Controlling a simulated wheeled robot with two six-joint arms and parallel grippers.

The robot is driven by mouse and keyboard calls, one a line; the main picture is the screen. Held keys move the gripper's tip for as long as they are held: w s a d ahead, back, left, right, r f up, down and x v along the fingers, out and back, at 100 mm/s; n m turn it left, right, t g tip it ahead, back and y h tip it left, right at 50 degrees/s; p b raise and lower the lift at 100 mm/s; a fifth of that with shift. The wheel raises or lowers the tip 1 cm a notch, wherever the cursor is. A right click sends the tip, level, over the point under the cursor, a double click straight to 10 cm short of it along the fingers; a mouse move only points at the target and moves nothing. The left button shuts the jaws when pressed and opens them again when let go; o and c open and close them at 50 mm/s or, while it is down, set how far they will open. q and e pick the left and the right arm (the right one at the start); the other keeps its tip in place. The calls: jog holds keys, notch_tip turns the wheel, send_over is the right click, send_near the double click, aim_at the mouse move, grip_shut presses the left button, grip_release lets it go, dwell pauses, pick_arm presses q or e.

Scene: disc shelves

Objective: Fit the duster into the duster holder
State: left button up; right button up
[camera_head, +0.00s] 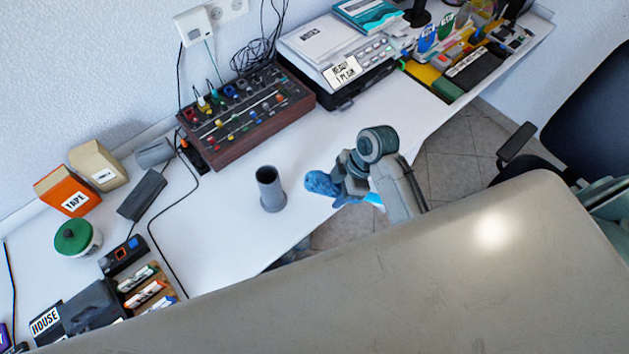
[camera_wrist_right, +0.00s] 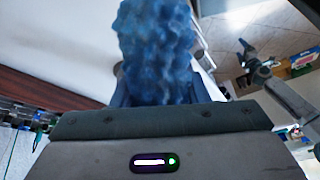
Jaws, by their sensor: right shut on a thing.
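The duster (camera_head: 322,184) has a fluffy blue head and is held by my right gripper (camera_head: 343,186) over the front edge of the white desk. Its blue head (camera_wrist_right: 157,50) fills the upper middle of the right wrist view, and the jaws behind it are mostly hidden. The duster holder (camera_head: 271,190) is a grey upright cup with a dark open top, standing on the desk a little left of the duster head. The duster and the holder are apart.
A mixer (camera_head: 246,113) with coloured knobs stands behind the holder. A printer-like machine (camera_head: 341,60) is at the back right. Boxes, a green-lidded jar (camera_head: 78,237) and a black cable (camera_head: 165,255) lie left. The desk around the holder is clear.

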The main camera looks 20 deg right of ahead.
jog(key=s+d, duration=0.1)
jog(key=s, duration=0.1)
jog(key=s+d+b, duration=0.1)
jog(key=s, duration=0.1)
jog(key=shift+d+r, duration=0.25)
jog(key=shift+d, duration=0.1)
jog(key=w+a+f+p, duration=0.2)
jog(key=w+a+p, duration=0.1)
jog(key=w, duration=0.3)
jog(key=w+a+f+p, duration=0.2)
jog(key=w+a+p, duration=0.2)
jog(key=w, duration=0.3)
jog(key=shift+w+a+f, duration=0.15)
jog(key=shift+a+f, duration=0.2)
jog(key=shift+a, duration=0.5)
jog(key=shift+f, duration=0.1)
